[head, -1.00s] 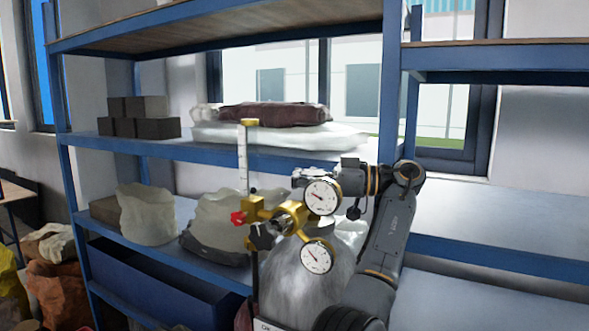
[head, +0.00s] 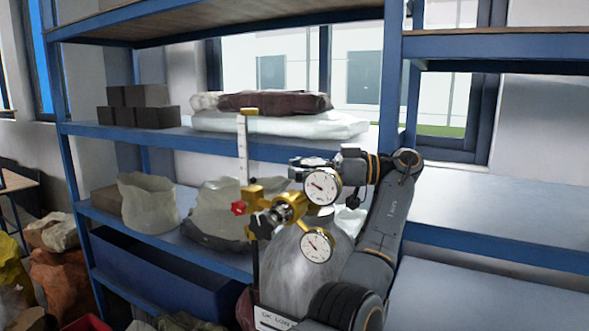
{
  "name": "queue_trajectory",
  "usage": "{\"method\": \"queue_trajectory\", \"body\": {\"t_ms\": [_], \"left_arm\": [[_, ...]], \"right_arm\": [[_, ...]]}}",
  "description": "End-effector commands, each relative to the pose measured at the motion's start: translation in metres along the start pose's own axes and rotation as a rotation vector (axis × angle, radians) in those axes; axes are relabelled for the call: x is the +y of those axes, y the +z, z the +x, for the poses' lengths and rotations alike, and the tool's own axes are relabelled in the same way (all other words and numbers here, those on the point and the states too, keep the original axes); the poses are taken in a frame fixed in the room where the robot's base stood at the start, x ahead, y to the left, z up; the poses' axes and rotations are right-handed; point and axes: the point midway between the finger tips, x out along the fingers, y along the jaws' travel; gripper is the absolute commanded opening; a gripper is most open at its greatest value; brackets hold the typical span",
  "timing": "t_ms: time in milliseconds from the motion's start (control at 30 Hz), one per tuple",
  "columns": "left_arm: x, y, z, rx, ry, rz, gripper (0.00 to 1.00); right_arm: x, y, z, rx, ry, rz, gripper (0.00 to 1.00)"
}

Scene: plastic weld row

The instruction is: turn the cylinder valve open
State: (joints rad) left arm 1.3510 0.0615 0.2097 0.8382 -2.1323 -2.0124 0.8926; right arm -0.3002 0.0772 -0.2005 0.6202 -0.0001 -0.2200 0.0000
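A grey gas cylinder (head: 300,268) stands upright in front of the shelving. A brass regulator (head: 286,209) sits at its top, with an upper gauge (head: 322,187), a lower gauge (head: 317,246), a red knob (head: 238,208), a dark star-shaped knob (head: 261,225) and a clear upright flow tube (head: 243,150). My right gripper is out of view.
Blue shelving (head: 394,80) stands close behind the cylinder. It holds dark blocks (head: 143,95), stacked bags (head: 275,122), open pale sacks (head: 150,202) and a blue bin (head: 160,282). The right-hand shelf (head: 490,215) is bare. Filled bags (head: 62,278) lie at lower left.

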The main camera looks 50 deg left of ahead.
Motion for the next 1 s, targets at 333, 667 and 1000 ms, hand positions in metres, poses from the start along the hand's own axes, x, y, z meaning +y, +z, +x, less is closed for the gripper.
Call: {"method": "queue_trajectory", "body": {"t_ms": [333,667,1000], "left_arm": [[0.000,-0.005,0.000,0.001,0.000,-0.003,0.61],[0.000,-0.061,0.000,-0.002,0.001,-0.003,0.61],[0.000,-0.099,0.000,0.000,0.001,-0.001,0.61]], "right_arm": [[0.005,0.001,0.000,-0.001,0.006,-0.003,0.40],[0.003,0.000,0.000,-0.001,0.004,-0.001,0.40],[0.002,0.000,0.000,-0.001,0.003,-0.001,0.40]]}}
